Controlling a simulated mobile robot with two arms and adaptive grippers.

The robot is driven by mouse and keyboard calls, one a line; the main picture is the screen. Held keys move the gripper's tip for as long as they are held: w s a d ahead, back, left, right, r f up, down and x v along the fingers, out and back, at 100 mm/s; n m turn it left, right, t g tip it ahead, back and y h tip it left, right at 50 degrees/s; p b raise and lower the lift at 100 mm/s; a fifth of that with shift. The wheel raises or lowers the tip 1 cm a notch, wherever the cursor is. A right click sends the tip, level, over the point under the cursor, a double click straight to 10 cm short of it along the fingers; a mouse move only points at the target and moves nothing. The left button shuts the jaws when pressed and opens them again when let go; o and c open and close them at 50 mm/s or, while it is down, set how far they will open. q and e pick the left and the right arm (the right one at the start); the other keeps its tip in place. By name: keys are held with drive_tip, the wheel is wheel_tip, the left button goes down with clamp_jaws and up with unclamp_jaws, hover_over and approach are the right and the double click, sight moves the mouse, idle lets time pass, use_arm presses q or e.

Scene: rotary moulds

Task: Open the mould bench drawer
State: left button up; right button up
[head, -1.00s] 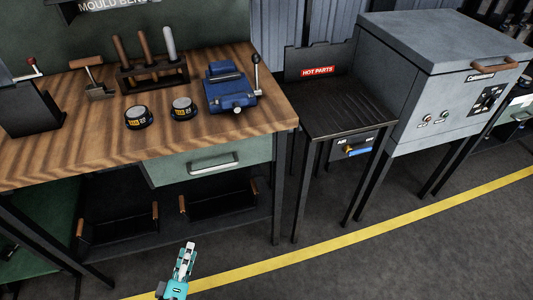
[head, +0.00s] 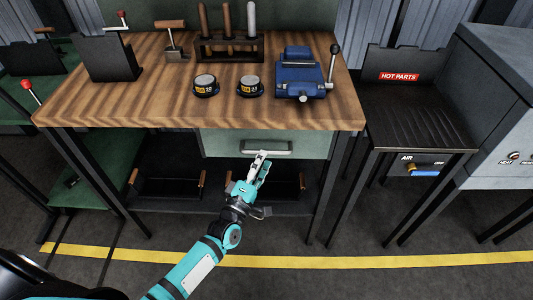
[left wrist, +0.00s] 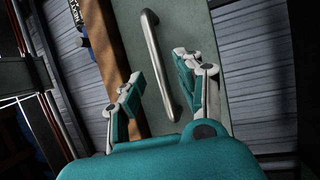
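The mould bench (head: 140,103) has a wooden top. Its pale green drawer (head: 217,142) sits under the top, its front flush under the edge as far as I can see. The silver bar handle (head: 266,147) is on the drawer front. My left gripper (head: 259,161) is just below and in front of the handle. In the left wrist view, the handle (left wrist: 156,60) runs between the spread fingers of my left gripper (left wrist: 160,88), which are apart and not closed on it. My right gripper is in neither view.
A blue vise (head: 302,75), two round tins (head: 206,85) and a tool rack (head: 229,49) stand on the bench top. Two dark bins (head: 168,188) sit on the lower shelf. A hot parts table (head: 418,120) stands to the right. The floor in front is clear.

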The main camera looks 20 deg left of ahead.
use_arm(q)
drive_tip(key=shift+b+x, duration=0.3)
drive_tip(key=shift+x, duration=1.6)
clamp_jaws()
